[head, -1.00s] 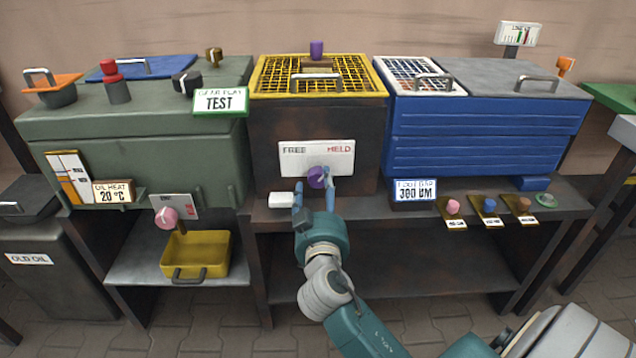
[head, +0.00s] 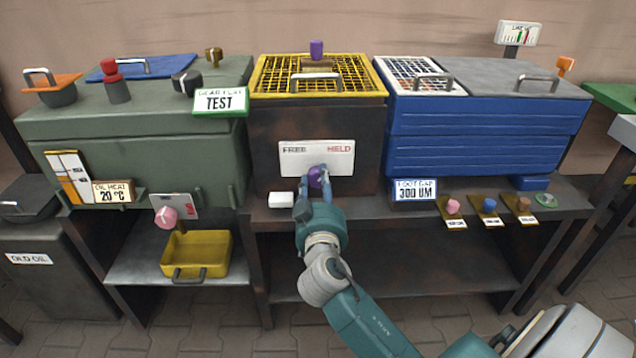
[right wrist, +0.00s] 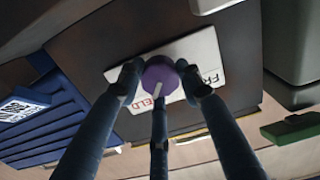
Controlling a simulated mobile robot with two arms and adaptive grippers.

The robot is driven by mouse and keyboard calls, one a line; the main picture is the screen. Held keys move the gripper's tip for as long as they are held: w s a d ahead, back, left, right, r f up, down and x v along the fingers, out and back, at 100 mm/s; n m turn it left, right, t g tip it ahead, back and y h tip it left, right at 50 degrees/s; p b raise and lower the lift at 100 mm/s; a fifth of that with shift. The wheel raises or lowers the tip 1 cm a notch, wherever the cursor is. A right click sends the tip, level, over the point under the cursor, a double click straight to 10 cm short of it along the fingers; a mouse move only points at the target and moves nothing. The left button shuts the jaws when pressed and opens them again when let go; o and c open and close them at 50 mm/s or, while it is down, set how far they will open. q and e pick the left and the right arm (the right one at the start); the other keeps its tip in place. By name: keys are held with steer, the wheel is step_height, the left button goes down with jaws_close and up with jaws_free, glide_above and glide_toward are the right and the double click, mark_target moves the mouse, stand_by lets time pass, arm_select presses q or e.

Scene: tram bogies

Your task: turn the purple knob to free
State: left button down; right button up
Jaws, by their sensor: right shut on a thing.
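The purple knob (head: 318,176) sits at the lower middle of a white plate (head: 300,160) marked FREE on the left and HELD on the right. The plate is on the front of the dark box under the yellow grid. My right gripper (head: 314,185) is shut on the knob, its fingers around it from below. In the right wrist view the knob (right wrist: 159,76) is between the fingertips, and its white pointer line lies towards the HELD lettering. Fingers partly hide the knob in the head view. My left gripper is not in view.
A white block (head: 281,199) lies on the bench ledge just left of my right gripper. A 300 UM sign (head: 414,190) and several small coloured knobs stand to the right. Another purple-topped piece (head: 316,49) stands above the yellow grid (head: 270,80). A pink knob (head: 166,216) is at the left.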

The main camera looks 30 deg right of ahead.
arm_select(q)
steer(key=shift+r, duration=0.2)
arm_select(e)
steer(key=shift+n, duration=0.3)
steer(key=shift+r+n+p, duration=0.1)
steer(key=shift+n+p, duration=0.5)
steer(key=shift+n, duration=0.8)
steer(key=n+p, duration=0.3)
steer(key=n, duration=0.2)
steer(key=n+p, duration=0.2)
steer(key=n, duration=0.4)
steer(key=shift+n, duration=0.3)
arm_select(q)
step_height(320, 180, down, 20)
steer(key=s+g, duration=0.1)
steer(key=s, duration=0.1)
steer(key=shift+p, duration=0.45)
arm_select(e)
steer(key=shift+n, duration=0.6)
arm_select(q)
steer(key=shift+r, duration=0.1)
